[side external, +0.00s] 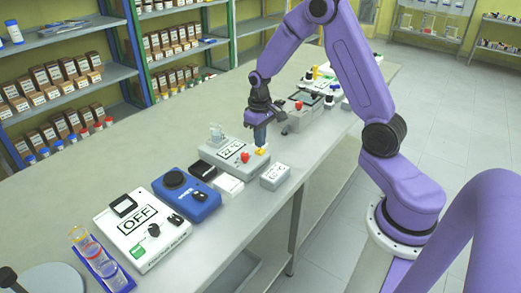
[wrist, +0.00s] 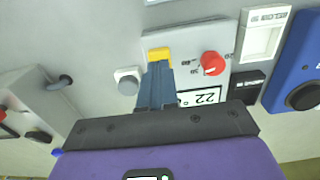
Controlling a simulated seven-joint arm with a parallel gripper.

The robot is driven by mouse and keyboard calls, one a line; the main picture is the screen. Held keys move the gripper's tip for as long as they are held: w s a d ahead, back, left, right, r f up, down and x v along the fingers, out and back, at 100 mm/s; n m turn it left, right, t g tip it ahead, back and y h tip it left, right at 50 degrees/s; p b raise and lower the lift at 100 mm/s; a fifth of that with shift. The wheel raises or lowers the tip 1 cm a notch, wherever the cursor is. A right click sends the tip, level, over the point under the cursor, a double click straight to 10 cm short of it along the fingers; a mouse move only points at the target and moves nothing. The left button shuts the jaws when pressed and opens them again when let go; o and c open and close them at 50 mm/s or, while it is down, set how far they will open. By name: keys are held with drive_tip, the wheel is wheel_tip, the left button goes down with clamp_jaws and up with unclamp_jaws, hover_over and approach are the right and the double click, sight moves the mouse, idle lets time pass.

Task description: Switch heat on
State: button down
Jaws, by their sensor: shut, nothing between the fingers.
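A grey heater unit (side external: 210,153) stands on the bench, with a display reading about 22 °C (side external: 229,155), a red knob (side external: 245,158) and a yellow switch (side external: 263,151). In the wrist view the yellow switch (wrist: 159,53) lies at the fingertips, with the red knob (wrist: 212,63) to its right and the display (wrist: 206,96) partly hidden behind my gripper. My gripper (side external: 260,146) is shut and empty, pointing down at the yellow switch. It also shows in the wrist view (wrist: 156,66). I cannot tell whether the fingertips touch the switch.
A small grey box (side external: 274,176) stands just in front of the heater. A blue device (side external: 188,203), a white device reading OFF (side external: 158,240) and a tube rack (side external: 116,281) line the bench to the left. Another grey device (side external: 300,121) stands behind my gripper.

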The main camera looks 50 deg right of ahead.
sight(259, 151)
drive_tip(key=shift+f, duration=0.2)
drive_tip(key=shift+f, duration=0.85)
drive_tip(key=shift+r, duration=3.55)
drive_tip(key=shift+s+a+r, duration=0.1)
drive_tip(key=shift+s+a, duration=0.05)
drive_tip(key=shift+a, duration=0.25)
drive_tip(key=s+a+r+n, duration=0.3)
drive_tip(key=s+a, duration=0.2)
drive_tip(key=a, duration=0.3)
drive_tip(key=s+a+r+n, duration=0.1)
drive_tip(key=s+a+n, duration=0.1)
drive_tip(key=s, duration=0.6)
drive_tip(key=s+a+r+n, duration=0.1)
drive_tip(key=s+n, duration=0.3)
drive_tip(key=s, duration=0.4)
drive_tip(key=s+a+r+n, duration=0.2)
drive_tip(key=s+a+n, duration=0.1)
drive_tip(key=s, duration=0.5)
drive_tip(key=shift+s+a+n, duration=0.2)
drive_tip(key=shift+a+n, duration=0.05)
drive_tip(key=shift+n, duration=0.05)
